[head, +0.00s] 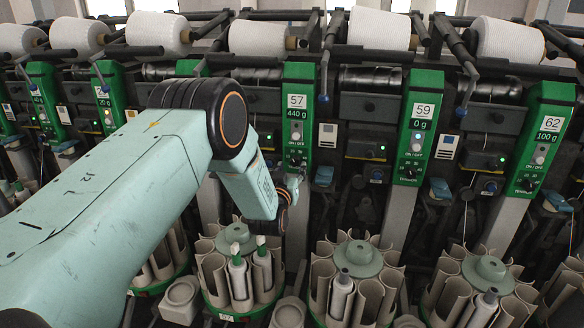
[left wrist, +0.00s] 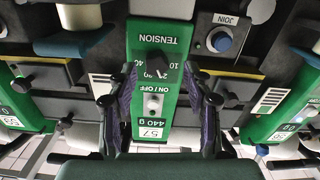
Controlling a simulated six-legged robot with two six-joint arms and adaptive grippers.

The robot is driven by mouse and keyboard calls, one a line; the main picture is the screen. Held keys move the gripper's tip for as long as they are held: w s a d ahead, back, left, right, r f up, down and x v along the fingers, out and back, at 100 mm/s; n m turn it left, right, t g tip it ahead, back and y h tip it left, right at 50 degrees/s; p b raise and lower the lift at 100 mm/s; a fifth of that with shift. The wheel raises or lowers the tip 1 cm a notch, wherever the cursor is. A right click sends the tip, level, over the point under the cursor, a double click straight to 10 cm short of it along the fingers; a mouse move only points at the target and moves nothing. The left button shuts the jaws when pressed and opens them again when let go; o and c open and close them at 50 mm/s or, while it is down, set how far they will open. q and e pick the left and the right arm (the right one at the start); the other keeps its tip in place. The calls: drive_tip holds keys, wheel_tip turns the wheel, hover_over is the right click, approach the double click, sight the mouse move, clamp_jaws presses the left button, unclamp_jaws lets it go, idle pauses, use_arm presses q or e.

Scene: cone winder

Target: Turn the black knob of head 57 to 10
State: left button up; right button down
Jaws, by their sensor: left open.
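The green panel of head 57 (head: 298,118) stands near the middle of the head view, labelled 57 and 440 g. It appears upside down in the left wrist view (left wrist: 160,38). Its black knob (left wrist: 156,63) is under the word TENSION, amid scale numbers including 10 and 40; I cannot read its pointer. The knob also shows in the head view (head: 296,161). My left gripper (left wrist: 160,76) is open, with its purple-lined fingers on either side of the knob and no clear contact. In the head view the gripper (head: 291,187) is just below the panel, partly hidden by my arm. My right gripper is out of view.
A pale ON/OFF button (left wrist: 153,103) lies close to the knob, between the fingers. A blue JOIN button (left wrist: 221,41) is on the neighbouring dark panel. Head 59 (head: 418,125) stands to the right. Bobbin holders (head: 357,262) stand below the panels.

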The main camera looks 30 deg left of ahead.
use_arm(q)
drive_tip(key=shift+w, duration=0.6)
drive_tip(key=shift+w+d, duration=0.1)
drive_tip(key=shift+w, duration=0.25)
drive_tip(key=shift+s+a, duration=0.1)
drive_tip(key=shift+a, duration=0.1)
drive_tip(key=shift+c, duration=1.1)
drive_tip(key=shift+d, duration=0.2)
drive_tip(key=c, duration=0.4)
drive_tip(key=shift+a, duration=0.1)
clamp_jaws()
